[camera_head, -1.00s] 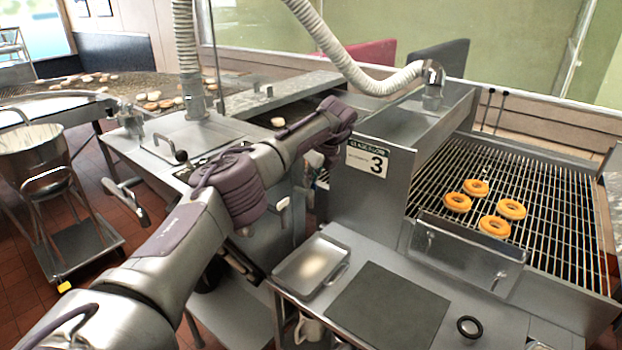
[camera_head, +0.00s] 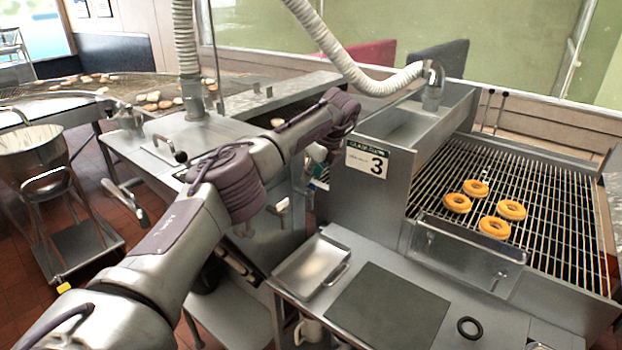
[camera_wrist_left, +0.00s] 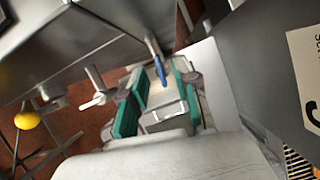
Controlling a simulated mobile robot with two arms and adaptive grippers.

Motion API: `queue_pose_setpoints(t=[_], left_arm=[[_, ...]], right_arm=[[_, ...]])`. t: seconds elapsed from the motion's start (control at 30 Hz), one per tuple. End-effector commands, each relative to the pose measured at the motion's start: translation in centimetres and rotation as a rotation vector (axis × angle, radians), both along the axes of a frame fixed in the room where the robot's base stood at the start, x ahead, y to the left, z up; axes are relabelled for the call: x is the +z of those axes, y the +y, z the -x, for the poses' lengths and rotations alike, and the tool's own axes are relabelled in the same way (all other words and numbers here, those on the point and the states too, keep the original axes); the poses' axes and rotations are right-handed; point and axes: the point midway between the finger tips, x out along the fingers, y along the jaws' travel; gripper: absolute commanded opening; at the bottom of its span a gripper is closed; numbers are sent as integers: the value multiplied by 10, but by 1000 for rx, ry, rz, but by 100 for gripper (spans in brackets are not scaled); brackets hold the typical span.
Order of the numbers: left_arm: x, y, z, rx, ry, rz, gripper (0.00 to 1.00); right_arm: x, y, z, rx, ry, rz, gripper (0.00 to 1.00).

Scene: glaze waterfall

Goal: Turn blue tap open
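The blue tap handle (camera_wrist_left: 160,69) shows in the left wrist view as a small blue lever at the end of a metal stem. It lies between or just beyond the tips of my left gripper (camera_wrist_left: 160,88). The gripper's two teal-padded fingers stand apart, one on each side of the handle, and I see no clear contact. In the head view my left gripper (camera_head: 318,172) is mostly hidden behind my own wrist, low beside the numbered machine. My right gripper is in neither view.
The steel glazing machine's sign (camera_head: 367,158) with a 3 stands close right of my wrist. A metal tray (camera_head: 312,264) and dark mat (camera_head: 388,305) lie on the front counter. Doughnuts (camera_head: 494,227) rest on the wire rack (camera_head: 560,215). A yellow knob (camera_wrist_left: 27,119) shows left in the wrist view.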

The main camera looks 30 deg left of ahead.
Motion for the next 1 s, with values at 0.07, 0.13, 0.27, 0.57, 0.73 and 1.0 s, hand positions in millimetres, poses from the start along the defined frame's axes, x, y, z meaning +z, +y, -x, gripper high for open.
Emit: queue_pose_setpoints(t=[0.07, 0.13, 0.27, 0.57, 0.73, 1.0], left_arm=[[18, -7, 0, -1, -5, 0, 30], [33, -13, 2, -2, -6, 0, 30], [58, -23, 5, -1, -4, 0, 30], [88, -35, 8, 1, 0, 0, 30], [90, -36, 8, 1, 0, 0, 30], [89, -36, 8, 1, -1, 0, 30]], right_arm=[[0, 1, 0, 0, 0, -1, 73], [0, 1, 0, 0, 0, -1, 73], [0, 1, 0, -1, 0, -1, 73], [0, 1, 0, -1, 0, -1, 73], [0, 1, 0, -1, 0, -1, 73], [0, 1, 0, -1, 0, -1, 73]])
